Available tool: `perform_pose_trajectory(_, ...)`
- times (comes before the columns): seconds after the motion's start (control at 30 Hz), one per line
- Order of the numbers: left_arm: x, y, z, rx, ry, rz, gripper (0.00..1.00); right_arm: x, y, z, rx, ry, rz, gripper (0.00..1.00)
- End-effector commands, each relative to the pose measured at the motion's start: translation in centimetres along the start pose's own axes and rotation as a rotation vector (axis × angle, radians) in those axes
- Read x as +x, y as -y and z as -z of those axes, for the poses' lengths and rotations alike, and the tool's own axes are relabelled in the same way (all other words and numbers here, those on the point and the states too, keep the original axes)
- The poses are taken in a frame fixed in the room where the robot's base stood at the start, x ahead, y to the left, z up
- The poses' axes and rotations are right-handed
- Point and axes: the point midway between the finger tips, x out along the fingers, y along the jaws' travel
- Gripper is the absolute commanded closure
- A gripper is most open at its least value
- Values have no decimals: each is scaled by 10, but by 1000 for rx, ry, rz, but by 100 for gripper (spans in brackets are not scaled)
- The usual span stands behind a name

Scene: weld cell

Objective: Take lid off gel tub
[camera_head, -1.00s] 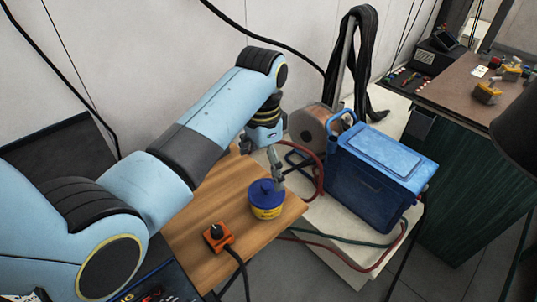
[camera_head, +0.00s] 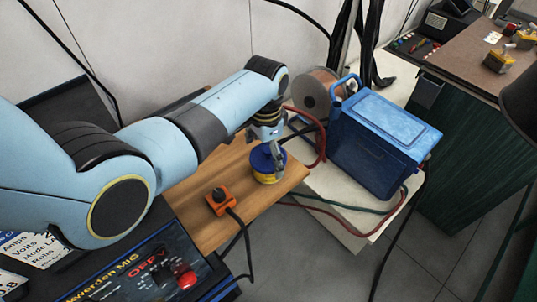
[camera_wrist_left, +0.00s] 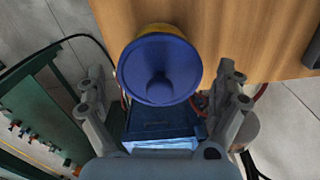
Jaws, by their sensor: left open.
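The gel tub (camera_head: 266,180) is a small yellow tub on the wooden board, near its right end. Its blue round lid (camera_head: 262,160) is on it. In the left wrist view the lid (camera_wrist_left: 150,58) shows from above with a knob in its middle, and a strip of the yellow tub (camera_wrist_left: 160,29) shows behind it. My left gripper (camera_head: 275,160) is open at the lid, partly covering it in the head view. In the left wrist view the fingers of my left gripper (camera_wrist_left: 160,86) stand apart, one on each side of the lid. Contact is not visible. My right gripper is out of view.
An orange box with a black knob (camera_head: 220,201) sits on the board (camera_head: 205,231), its cable running down over the edge. A blue cooler-like box (camera_head: 385,140) stands right of the tub, with red and green hoses nearby. A spool (camera_head: 312,95) stands behind.

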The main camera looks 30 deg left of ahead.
Motion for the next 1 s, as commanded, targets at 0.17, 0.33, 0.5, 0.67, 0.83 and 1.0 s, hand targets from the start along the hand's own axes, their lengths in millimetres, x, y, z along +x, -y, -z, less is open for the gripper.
perform_pose_trajectory(0.17,-1,0,0,0,0,1,4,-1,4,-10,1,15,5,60)
perform_pose_trajectory(0.33,-1,0,0,0,0,1,26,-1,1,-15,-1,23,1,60)
perform_pose_trajectory(0.5,-1,0,0,0,0,0,40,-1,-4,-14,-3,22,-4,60)
perform_pose_trajectory(0.67,-1,0,0,0,-1,0,40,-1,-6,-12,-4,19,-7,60)
perform_pose_trajectory(0.83,-9,0,1,0,-3,2,40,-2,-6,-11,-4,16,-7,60)
perform_pose_trajectory(1.0,-32,1,1,0,-4,3,40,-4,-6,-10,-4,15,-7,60)
